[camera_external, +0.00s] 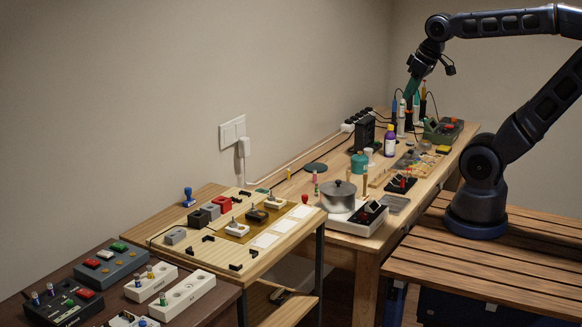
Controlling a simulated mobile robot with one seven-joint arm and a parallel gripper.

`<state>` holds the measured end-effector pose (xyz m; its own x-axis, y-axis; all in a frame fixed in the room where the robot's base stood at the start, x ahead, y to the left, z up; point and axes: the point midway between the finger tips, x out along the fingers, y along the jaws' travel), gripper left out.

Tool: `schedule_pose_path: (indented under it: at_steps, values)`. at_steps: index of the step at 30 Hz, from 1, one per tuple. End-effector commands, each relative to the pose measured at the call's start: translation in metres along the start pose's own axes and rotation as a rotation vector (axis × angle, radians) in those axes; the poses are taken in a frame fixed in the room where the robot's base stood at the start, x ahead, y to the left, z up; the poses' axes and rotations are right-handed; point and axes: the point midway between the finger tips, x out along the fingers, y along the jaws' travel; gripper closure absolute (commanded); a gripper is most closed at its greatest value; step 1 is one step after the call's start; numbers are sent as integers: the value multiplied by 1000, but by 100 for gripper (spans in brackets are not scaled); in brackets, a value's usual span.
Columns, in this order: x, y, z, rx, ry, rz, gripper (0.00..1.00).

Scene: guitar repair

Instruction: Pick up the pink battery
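A small upright pink piece (315,178) stands near the left end of the long wooden workbench (345,245), just left of the metal pot. It may be the pink battery, but it is too small to be sure. My gripper (410,90) points down above the far part of the workbench, well behind and to the right of that piece. Its fingers are small and dark, so I cannot tell whether they are open or shut, or whether they hold anything.
A metal pot (338,197) sits on the near end of the workbench. Lower tables at left hold power strips (181,296) and switch boxes (112,262). A slatted wooden table (490,270) is mostly clear.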

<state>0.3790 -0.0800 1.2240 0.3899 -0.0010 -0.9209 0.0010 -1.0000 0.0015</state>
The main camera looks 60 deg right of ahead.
Motion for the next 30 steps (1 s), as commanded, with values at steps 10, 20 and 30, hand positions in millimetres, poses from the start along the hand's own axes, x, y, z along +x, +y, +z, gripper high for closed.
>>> schedule_pose_path:
  at_steps: [10,20,30]
  values:
    - [1,0,-4,-10,-4,1,62]
    - [21,13,-61,-185,-60,19,62]
    - [66,35,-130,-418,-133,17,62]
